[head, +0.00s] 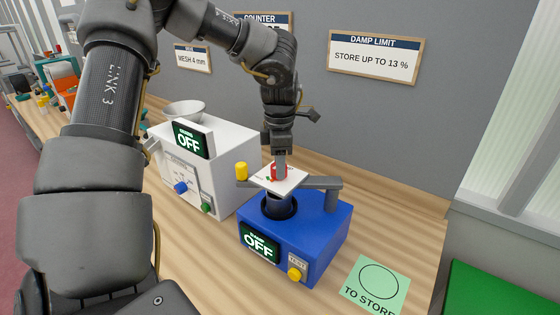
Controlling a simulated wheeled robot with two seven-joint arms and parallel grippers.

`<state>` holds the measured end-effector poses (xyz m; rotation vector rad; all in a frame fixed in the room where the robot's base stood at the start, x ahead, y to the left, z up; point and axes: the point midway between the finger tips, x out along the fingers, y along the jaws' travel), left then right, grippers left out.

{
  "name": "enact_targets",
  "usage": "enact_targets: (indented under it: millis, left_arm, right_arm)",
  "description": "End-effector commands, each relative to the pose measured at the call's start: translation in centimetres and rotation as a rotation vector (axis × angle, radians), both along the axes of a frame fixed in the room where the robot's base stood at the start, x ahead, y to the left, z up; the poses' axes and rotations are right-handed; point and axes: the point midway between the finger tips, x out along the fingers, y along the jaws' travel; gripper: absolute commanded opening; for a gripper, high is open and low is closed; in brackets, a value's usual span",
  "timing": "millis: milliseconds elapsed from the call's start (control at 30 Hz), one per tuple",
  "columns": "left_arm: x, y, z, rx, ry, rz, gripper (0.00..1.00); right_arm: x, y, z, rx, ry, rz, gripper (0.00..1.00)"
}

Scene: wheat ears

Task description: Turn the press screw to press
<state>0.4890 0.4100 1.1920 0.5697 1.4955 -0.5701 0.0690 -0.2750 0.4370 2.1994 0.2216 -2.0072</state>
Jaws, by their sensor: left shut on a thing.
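The blue meter (318,232) stands on the bench with a dark round cup opening (279,208) in its top. A grey bar (318,183) crosses above it from a post at the right. Over the cup, a white square plate (292,184) with small coloured marks sits at the press screw. My left gripper (279,169) points straight down onto the plate's middle, shut on the press screw's top, where a little red shows. The jaws hide most of that grip. My right gripper is out of view.
A white machine (226,158) with an OFF display and a bowl (184,110) stands left of the meter. The meter's display (259,242) also reads OFF; a yellow test button (294,273) is beside it. A green TO STORE mat (375,285) lies at the right front.

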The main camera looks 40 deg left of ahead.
Motion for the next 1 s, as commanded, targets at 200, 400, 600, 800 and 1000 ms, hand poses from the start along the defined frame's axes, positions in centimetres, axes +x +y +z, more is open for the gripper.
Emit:
enact_targets:
  millis: [200, 400, 600, 800, 1000]
  left_arm:
    - [-0.13, 0.13, -0.04, 0.002, 0.005, -0.198, 0.16]
    - [-0.1, 0.16, -0.02, 0.002, 0.004, -0.369, 0.16]
    - [-0.08, 0.18, -0.01, 0.003, 0.004, -0.502, 0.16]
    - [-0.05, 0.2, 0.01, 0.003, 0.002, -0.589, 0.16]
    - [-0.03, 0.2, 0.02, 0.004, 0.002, -0.63, 0.16]
  right_arm:
    - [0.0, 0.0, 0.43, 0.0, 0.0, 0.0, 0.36]
    - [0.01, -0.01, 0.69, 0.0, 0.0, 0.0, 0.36]
    - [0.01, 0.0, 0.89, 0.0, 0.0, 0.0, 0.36]
    - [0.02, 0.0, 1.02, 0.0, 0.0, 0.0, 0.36]
    - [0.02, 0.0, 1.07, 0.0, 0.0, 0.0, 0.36]
